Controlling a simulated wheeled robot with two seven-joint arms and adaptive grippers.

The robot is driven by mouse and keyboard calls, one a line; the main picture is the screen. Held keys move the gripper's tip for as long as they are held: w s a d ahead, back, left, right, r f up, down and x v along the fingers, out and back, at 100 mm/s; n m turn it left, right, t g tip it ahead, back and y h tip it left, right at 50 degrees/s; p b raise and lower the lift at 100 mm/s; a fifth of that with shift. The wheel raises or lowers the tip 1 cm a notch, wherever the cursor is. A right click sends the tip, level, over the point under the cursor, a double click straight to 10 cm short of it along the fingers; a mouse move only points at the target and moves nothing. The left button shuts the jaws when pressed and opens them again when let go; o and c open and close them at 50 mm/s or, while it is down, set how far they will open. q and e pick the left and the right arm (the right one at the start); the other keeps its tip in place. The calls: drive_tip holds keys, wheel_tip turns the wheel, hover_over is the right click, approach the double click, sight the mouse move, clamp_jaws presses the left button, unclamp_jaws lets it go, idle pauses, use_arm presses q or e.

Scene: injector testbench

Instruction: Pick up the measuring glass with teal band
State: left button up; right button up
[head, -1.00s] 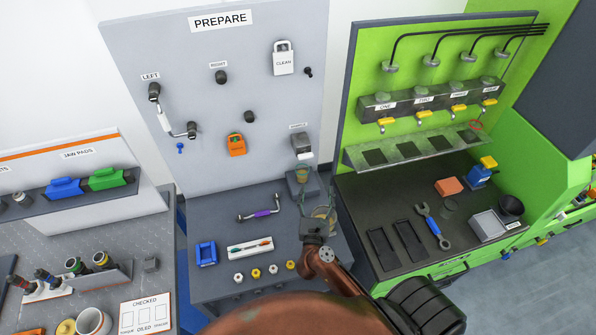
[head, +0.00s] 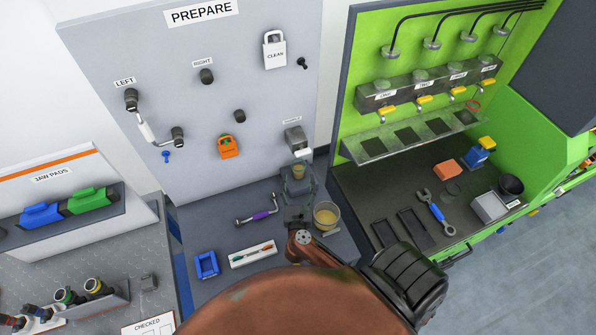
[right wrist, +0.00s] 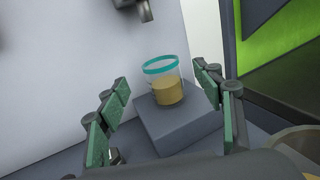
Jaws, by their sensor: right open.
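The measuring glass with teal band (right wrist: 166,90) stands upright on a grey block (right wrist: 178,122) and holds amber liquid. In the head view the glass (head: 299,171) looks small, on the block below a wall-mounted grey fitting. My right gripper (right wrist: 163,82) is open and empty, with its green-padded fingers to the left and right of the glass as seen in the right wrist view. The glass appears beyond the fingers, not touched by them. In the head view the right gripper (head: 297,214) is in front of the block. My left gripper is not in view.
A wider beaker of yellowish liquid (head: 326,216) stands just right of the right gripper. The grey fitting (head: 295,138) overhangs the glass. A purple-handled wrench (head: 260,213), a white tray (head: 252,254) and a blue tray (head: 206,264) lie to the left.

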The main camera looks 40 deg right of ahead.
sight(299, 173)
drive_tip(key=shift+w+d+f, duration=0.4)
drive_tip(key=shift+w+f, duration=0.05)
drive_tip(key=shift+f, duration=0.25)
drive_tip(key=shift+w+d, duration=0.2)
drive_tip(key=shift+w, duration=0.05)
drive_tip(key=p+x, duration=0.1)
drive_tip(key=x, duration=0.4)
drive_tip(key=shift+w+d, duration=0.25)
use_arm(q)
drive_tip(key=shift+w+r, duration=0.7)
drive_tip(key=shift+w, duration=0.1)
use_arm(e)
drive_tip(key=shift+c, duration=0.7)
drive_tip(key=c, duration=1.3)
drive_tip(key=shift+r, duration=0.1)
